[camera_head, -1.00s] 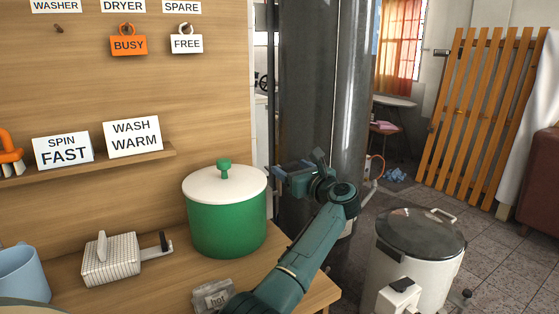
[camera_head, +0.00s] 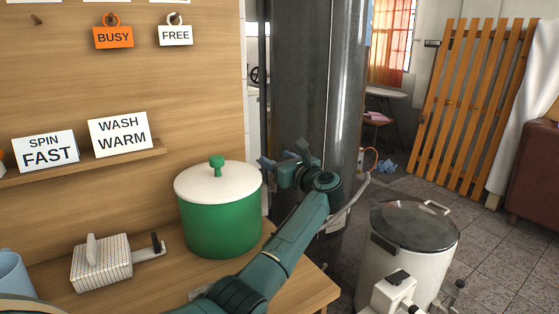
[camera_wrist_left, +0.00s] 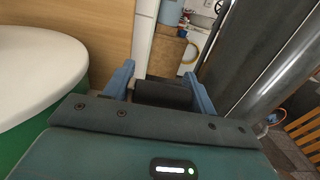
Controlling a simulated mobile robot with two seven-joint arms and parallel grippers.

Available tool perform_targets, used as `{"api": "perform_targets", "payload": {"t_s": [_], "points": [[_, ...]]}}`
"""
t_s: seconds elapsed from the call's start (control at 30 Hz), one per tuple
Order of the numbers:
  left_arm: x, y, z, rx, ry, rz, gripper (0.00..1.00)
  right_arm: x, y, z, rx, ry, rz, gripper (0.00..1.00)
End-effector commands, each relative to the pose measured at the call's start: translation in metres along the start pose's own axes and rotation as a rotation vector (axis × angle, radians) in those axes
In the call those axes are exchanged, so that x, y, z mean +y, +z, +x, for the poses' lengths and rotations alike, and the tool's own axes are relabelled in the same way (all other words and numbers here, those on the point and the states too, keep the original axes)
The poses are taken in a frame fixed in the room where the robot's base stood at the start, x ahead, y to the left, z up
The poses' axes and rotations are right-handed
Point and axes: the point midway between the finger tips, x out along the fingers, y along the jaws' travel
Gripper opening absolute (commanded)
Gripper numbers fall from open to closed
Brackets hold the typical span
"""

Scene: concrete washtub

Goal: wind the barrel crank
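A white barrel (camera_head: 405,265) with a dark, glassy lid (camera_head: 413,225) stands on the floor at the right in the head view. A small grey crank-like arm (camera_head: 452,290) shows low on its right side, partly cut off by the picture's edge. My left gripper (camera_head: 285,165) is in front of the dark column, right of the green pot and well left of the barrel. In the left wrist view its blue fingers (camera_wrist_left: 160,75) stand apart. A dark cylindrical shape shows between them; I cannot tell whether it touches them.
The green pot (camera_head: 220,222) and a checked box with a lever (camera_head: 102,262) stand on the wooden counter. The dark column (camera_head: 310,85) rises behind my left gripper. A white fixture with a black cap (camera_head: 393,292) is in front of the barrel. Tiled floor is clear right of the barrel.

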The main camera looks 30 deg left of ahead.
Motion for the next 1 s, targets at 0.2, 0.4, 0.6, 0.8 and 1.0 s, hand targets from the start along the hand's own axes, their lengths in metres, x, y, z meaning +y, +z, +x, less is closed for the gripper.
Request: {"api": "perform_targets", "payload": {"t_s": [0.2,0.4,0.6,0.8,1.0], "points": [[-0.003,0.001,-0.002,-0.002,-0.011,-0.002,0.33,-0.001,0.000,0.000,-0.001,-0.003,0.001,0.36],[-0.004,0.002,-0.002,-0.003,-0.015,-0.002,0.16,-0.001,-0.001,0.001,0.003,-0.004,-0.001,0.36],[-0.005,0.002,-0.002,0.007,-0.016,-0.004,0.13,-0.001,-0.004,0.002,0.008,-0.007,-0.006,0.36],[-0.005,0.002,0.001,0.074,-0.017,-0.006,0.13,-0.002,-0.007,0.001,0.000,-0.009,-0.001,0.36],[-0.006,0.000,0.009,0.209,-0.019,-0.007,0.13,-0.004,0.000,0.001,-0.048,-0.015,0.011,0.36]]}}
